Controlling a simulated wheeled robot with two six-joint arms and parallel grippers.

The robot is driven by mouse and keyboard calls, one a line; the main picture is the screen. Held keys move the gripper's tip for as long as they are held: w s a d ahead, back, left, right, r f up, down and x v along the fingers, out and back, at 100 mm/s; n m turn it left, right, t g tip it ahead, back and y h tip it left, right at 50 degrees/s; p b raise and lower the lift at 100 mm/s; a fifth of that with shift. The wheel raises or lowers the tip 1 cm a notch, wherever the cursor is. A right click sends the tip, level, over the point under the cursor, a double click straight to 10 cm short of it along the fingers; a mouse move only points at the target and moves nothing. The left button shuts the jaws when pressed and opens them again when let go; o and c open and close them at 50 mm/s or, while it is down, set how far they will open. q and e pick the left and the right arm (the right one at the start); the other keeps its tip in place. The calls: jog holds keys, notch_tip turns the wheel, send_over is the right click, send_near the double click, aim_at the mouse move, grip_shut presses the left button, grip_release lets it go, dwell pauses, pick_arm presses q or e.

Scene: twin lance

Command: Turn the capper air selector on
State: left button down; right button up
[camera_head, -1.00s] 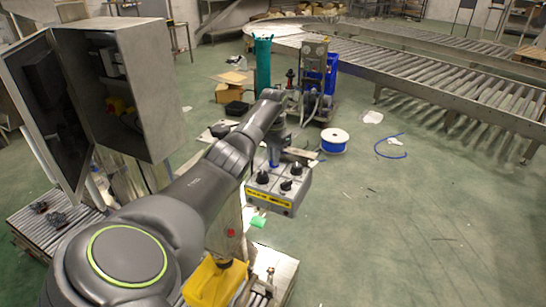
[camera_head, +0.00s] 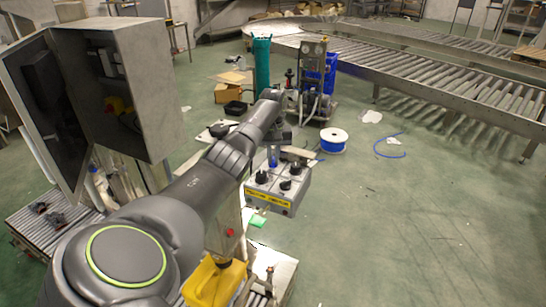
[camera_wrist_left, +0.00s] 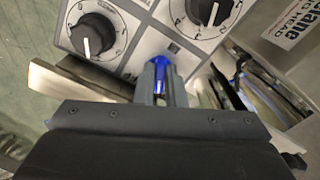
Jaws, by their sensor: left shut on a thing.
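A grey control box (camera_head: 279,200) with black knobs and a yellow label strip stands in the middle of the head view. My left gripper (camera_head: 273,158) is at its far edge, over the panel. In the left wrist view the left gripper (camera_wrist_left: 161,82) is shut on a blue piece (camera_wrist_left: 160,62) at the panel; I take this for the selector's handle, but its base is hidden. One black knob (camera_wrist_left: 92,35) with a white pointer line is to the left, another (camera_wrist_left: 205,12) to the right, both apart from the fingers. My right gripper is not in view.
An open grey cabinet (camera_head: 158,90) stands at the left, beside my arm. A yellow container (camera_head: 215,283) is in front of the box. A blue-and-white spool (camera_head: 334,139) lies behind it. A roller conveyor (camera_head: 430,82) crosses the back right. The floor at right is mostly clear.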

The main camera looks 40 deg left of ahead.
pick_arm(q)
jog(key=shift+n, duration=0.4)
jog(key=c, duration=1.5)
grip_release()
